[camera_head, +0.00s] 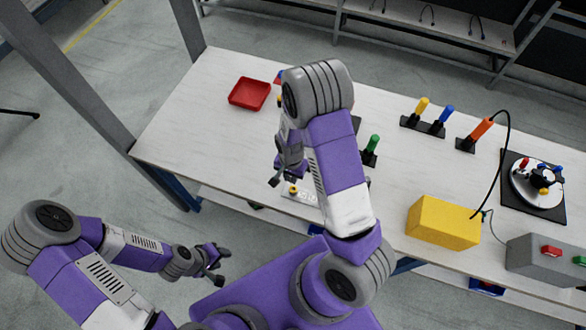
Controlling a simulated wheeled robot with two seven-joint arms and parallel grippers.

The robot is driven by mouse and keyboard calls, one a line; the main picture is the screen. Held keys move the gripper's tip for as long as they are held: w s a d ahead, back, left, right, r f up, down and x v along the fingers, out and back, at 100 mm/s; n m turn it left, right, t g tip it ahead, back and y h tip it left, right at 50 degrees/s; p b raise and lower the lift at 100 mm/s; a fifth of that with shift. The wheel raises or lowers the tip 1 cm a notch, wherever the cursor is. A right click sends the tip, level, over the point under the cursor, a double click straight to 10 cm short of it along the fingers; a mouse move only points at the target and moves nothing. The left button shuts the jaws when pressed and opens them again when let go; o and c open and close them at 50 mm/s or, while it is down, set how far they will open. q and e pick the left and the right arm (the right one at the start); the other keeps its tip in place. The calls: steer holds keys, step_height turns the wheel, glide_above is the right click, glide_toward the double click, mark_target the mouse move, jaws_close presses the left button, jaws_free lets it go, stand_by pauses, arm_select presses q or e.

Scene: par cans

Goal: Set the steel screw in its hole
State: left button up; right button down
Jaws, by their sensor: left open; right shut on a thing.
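My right gripper (287,180) is low over the front part of the white table, pointing down beside a pale plate (308,196) near the front edge. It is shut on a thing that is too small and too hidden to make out. A small yellow piece (293,189) shows at the plate, just below the gripper; I cannot tell whether they touch. I cannot make out the steel screw or its hole. My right arm covers part of the plate and the table behind it. My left gripper (221,266) is open and empty, off the table in front of its edge.
A red tray (249,94) stands at the back left. Screwdrivers with green (374,143), yellow (422,105), blue (445,113) and orange (481,128) handles stand in black holders. A yellow box (443,222), grey button box (545,262) and round turntable (536,186) are at right. The table's left end is clear.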

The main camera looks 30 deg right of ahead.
steer(key=shift+s+d+m, duration=0.2)
steer(key=shift+s+m, duration=0.15)
steer(key=shift+m, duration=0.05)
steer(key=shift+f, duration=0.1)
steer(key=shift+w+f+b, duration=0.1)
steer(key=shift+f+b, duration=0.2)
steer(key=shift+f, duration=0.15)
arm_select(q)
steer(key=shift+f+b, duration=1.95)
arm_select(e)
steer(key=shift+f, duration=2.4)
arm_select(q)
steer(key=shift+f, duration=0.1)
arm_select(e)
steer(key=shift+f, duration=0.1)
steer(key=c, duration=1.4)
jaws_free()
steer(key=shift+o, duration=0.5)
